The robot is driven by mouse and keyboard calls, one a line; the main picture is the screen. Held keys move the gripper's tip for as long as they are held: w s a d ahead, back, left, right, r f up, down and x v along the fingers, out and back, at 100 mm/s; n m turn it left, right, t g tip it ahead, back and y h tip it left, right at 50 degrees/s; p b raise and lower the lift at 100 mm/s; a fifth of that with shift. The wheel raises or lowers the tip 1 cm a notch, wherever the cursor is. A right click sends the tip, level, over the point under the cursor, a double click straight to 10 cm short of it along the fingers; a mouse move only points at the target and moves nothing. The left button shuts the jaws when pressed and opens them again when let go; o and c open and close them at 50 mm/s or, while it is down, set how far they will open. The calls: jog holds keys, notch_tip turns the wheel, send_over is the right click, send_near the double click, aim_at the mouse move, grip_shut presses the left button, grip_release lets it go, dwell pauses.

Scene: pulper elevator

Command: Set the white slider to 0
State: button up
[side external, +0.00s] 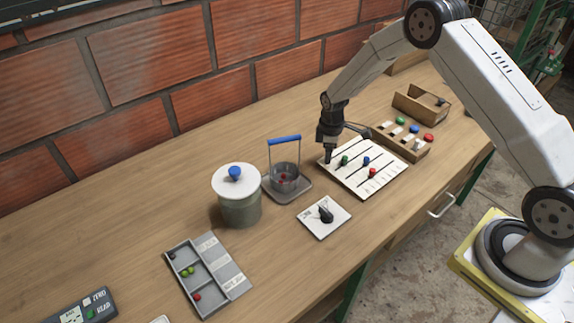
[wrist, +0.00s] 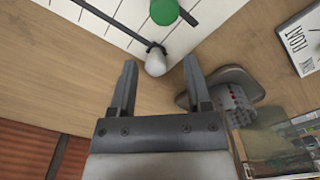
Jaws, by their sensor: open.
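The white slider knob (wrist: 155,62) shows in the wrist view on its dark slot at the edge of the white slider board (wrist: 95,17). My gripper (wrist: 160,66) is open, with one finger on each side of the white knob; I cannot tell whether either finger touches it. In the side view, my gripper (side external: 345,146) is over the far left end of the slider board (side external: 385,183), and the white knob is hidden there. The green knob (wrist: 164,11) is on the neighbouring slot. Blue (side external: 366,161) and red (side external: 372,173) knobs sit on other slots.
A wire-handled basket with a blue grip (side external: 284,140) stands left of the board. A dial plate (side external: 334,222) lies in front. A wooden button box (side external: 405,143) stands behind at right. A lidded pot (side external: 238,208) and grey tray (side external: 207,288) are farther left.

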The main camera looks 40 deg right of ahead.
jog(key=shift+r, duration=0.1)
jog(key=shift+r, duration=3.8)
jog(key=s+a+r+m+t, duration=0.1)
jog(key=s+a+r+m, duration=0.1)
jog(key=s, duration=0.5)
jog(key=s+a+r+m, duration=0.3)
jog(key=s+r+m, duration=0.1)
jog(key=s, duration=0.3)
jog(key=s+a+r+m+t, duration=0.1)
jog(key=s+a+r+m, duration=0.1)
jog(key=s, duration=0.6)
jog(key=shift+a+r+m+t, duration=0.3)
jog(key=shift+r+m, duration=0.2)
jog(key=shift+r, duration=0.4)
